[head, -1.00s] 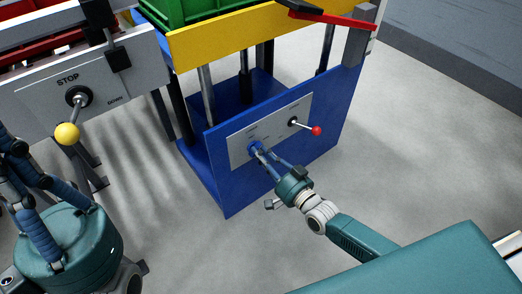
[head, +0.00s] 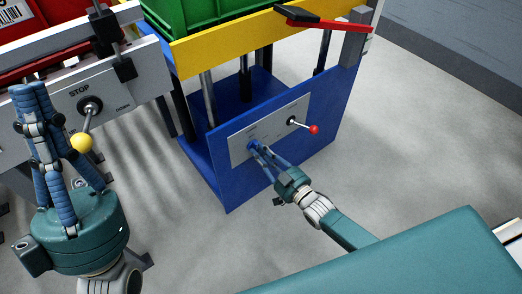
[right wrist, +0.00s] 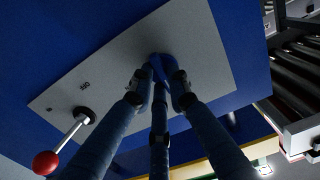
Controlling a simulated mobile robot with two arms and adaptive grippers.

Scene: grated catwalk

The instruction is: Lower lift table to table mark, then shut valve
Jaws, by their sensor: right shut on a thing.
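The lift table has a blue base (head: 228,187), a yellow top edge (head: 220,42) and dark and silver columns between them. Its grey control panel (head: 275,137) carries a red-ball lever (head: 314,129), also in the right wrist view (right wrist: 45,163), and a blue valve knob (right wrist: 160,66). My right gripper (head: 256,147) is shut on the blue knob; its fingers partly cover it. My left gripper (head: 30,90) is raised at the left, fingers upward, beside a yellow-ball lever (head: 81,142); I see nothing between its fingers, and its opening is unclear.
A green crate (head: 190,12) rests on the lift table. A grey panel marked STOP and DOWN (head: 115,90) is on the frame at left. A red bar with a black part (head: 340,25) crosses the table's right corner by a grey post (head: 357,35). Floor at right is clear.

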